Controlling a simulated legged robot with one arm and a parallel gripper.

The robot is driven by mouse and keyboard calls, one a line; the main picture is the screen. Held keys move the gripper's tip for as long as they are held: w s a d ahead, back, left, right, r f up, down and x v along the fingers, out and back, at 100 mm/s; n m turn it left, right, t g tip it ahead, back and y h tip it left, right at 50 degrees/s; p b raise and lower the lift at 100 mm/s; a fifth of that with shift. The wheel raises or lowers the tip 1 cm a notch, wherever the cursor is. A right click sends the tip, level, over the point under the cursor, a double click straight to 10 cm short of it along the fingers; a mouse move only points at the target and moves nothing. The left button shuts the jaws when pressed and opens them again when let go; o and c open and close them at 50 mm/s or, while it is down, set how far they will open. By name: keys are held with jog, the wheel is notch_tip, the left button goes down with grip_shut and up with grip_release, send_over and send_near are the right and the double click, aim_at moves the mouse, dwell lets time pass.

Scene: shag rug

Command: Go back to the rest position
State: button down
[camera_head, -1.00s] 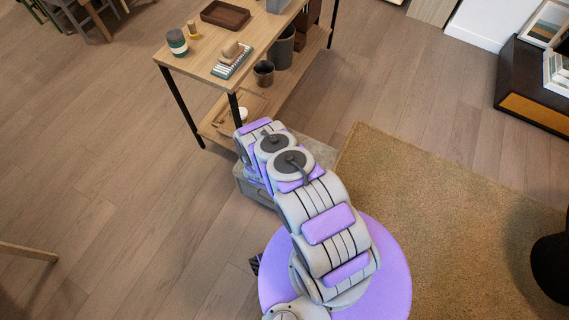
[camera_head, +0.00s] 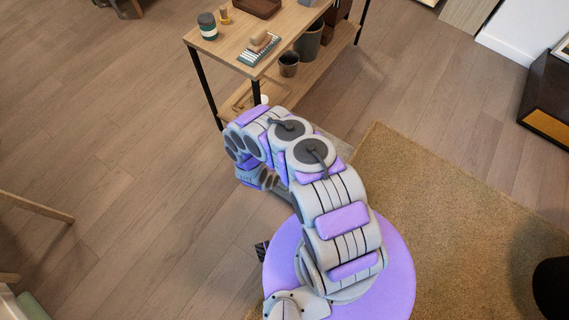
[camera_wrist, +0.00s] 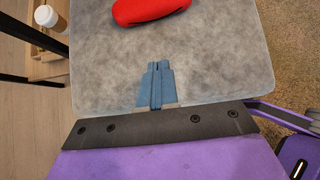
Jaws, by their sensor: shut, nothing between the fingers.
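My gripper (camera_wrist: 158,68) shows in the wrist view with its two blue fingers together and nothing between them. It is over a grey, mottled, fabric-like surface (camera_wrist: 105,80) with rounded corners. In the head view my arm bends down over the floor between the shelf table and the rug, and the fingertips cannot be made out there. A red rounded object (camera_wrist: 150,10) lies on the grey surface beyond the fingertips, apart from them and cut off by the frame's top edge.
A wooden shelf table (camera_head: 225,50) with black legs holds a jar (camera_head: 207,26), a brush (camera_head: 262,40) and a tray. Dark pots (camera_head: 289,64) stand on its lower shelf. A lidded cup (camera_wrist: 50,17) shows in the wrist view.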

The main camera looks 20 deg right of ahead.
jog(key=shift+s+a+r, duration=0.3)
jog(key=shift+a+r, duration=0.05)
jog(key=shift+r, duration=0.05)
jog(key=shift+d, duration=0.1)
